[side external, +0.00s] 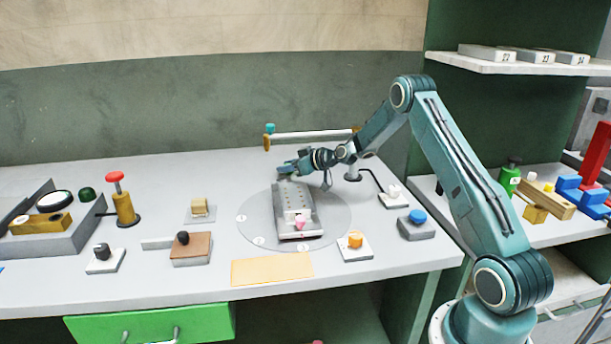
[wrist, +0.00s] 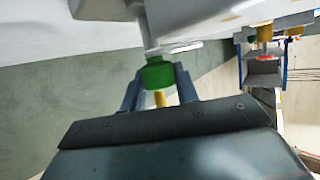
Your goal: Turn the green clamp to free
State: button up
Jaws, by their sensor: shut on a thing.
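The green clamp shows in the wrist view as a green knob (wrist: 157,71) on a short grey stem below a pale grey body. My gripper (wrist: 156,86) has one dark finger on each side of the knob and is shut on it. In the side external view my gripper (side external: 291,168) is at the far end of a grey block (side external: 291,207), which stands on a round grey plate (side external: 253,224). The green clamp is hidden there behind my gripper and the block. A pink knob (side external: 300,221) sits at the block's near end.
A yellow post with a red top (side external: 115,177) stands at left. A white bar (side external: 310,137) lies behind my gripper. An orange knob (side external: 355,239), a blue button (side external: 417,216) and a brown block (side external: 191,249) surround the round plate. A tan mat (side external: 272,268) lies in front.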

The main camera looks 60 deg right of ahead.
jog(key=shift+m+h, duration=1.7)
jog(key=shift+h, duration=0.3)
jog(key=o, duration=1)
jog(key=shift+c, duration=0.2)
jog(key=shift+s, duration=0.1)
jog(key=v, duration=1.3)
jog(key=shift+s+a+r, duration=0.2)
jog(key=shift+a, duration=0.1)
